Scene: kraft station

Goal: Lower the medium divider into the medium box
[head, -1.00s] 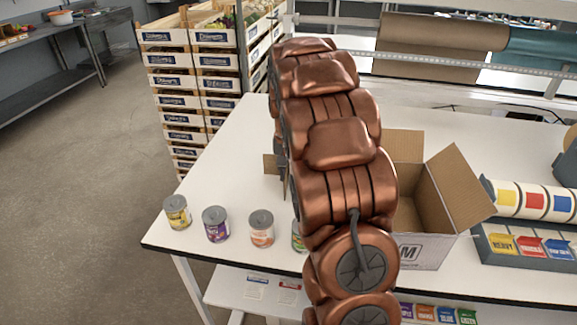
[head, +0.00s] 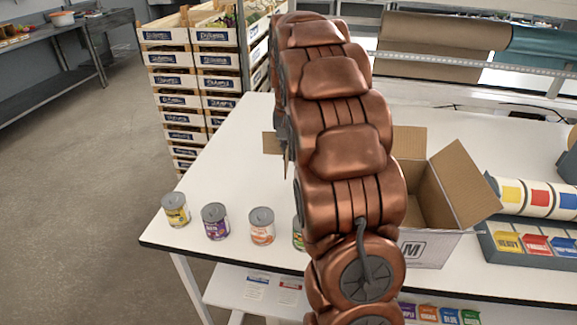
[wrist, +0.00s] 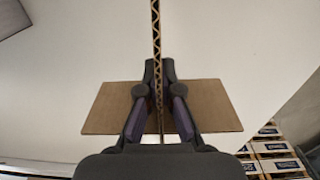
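My gripper (wrist: 158,100) is shut on the medium divider (wrist: 156,35), a cardboard piece seen edge-on with its corrugated edge between the fingers in the wrist view. A flat cardboard panel extends to both sides behind the fingers, across the held edge. In the head view a small part of the divider (head: 270,143) shows left of my arm; the arm hides the gripper. The medium box (head: 433,248), marked M, stands open on the white table, right of my arm, its flaps spread. My arm hides its left part. The divider is apart from the box.
Several cans, among them a yellow one (head: 176,210) and a purple one (head: 215,222), stand along the table's (head: 190,178) front left. Tape rolls (head: 535,197) and a label holder (head: 520,245) stand right of the box. Stacked crates (head: 205,75) stand behind.

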